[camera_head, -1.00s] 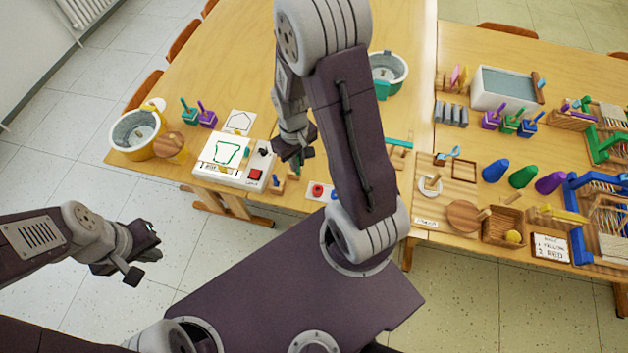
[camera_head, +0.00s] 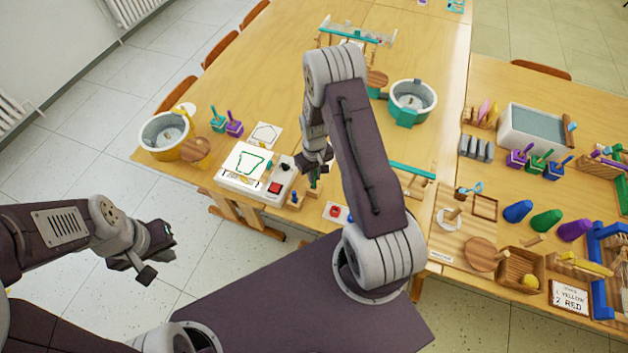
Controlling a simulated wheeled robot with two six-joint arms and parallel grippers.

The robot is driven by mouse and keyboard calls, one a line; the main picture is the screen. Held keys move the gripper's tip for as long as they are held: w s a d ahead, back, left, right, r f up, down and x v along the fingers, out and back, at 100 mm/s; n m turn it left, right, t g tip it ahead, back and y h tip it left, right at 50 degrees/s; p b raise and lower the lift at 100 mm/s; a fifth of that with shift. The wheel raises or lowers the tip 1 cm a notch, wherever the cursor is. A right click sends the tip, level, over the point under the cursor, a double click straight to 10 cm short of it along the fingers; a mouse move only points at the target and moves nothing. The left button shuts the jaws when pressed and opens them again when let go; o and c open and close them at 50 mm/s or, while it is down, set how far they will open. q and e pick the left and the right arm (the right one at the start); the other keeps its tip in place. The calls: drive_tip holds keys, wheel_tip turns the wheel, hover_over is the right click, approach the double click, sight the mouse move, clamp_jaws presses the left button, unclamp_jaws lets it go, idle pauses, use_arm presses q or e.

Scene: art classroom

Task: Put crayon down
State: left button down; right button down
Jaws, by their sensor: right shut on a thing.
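My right gripper (camera_head: 317,166) is over the near edge of the large table, just right of a white drawing device (camera_head: 227,180). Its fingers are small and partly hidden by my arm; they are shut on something. A small green upright piece (camera_head: 313,179), perhaps the crayon, shows right below the fingertips, above a small wooden block. I cannot tell whether it is in the fingers or stands in the block. The device bears a sheet with a green outline (camera_head: 243,160). My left gripper (camera_head: 161,254) is open and empty over the floor, left of my base.
A yellow-rimmed bucket (camera_head: 150,147) and a teal bucket (camera_head: 408,114) stand on the table. A card with a red piece (camera_head: 335,211) lies by the near edge. The right table is crowded, with a grey-white tray (camera_head: 510,142) and blue, green and purple cones. The table's middle is clear.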

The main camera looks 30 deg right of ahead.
drive_tip(key=shift+s+f, duration=0.1)
drive_tip(key=shift+f, duration=0.15)
wheel_tip(320, 180, down, 3)
drive_tip(key=shift+r+p, duration=0.1)
drive_tip(key=shift+p, duration=0.25)
drive_tip(key=shift+w+f, duration=0.2)
drive_tip(key=shift+f, duration=0.2)
drive_tip(key=shift+s, duration=0.1)
drive_tip(key=shift+f, duration=0.15)
drive_tip(key=c, duration=1.5)
unclamp_jaws()
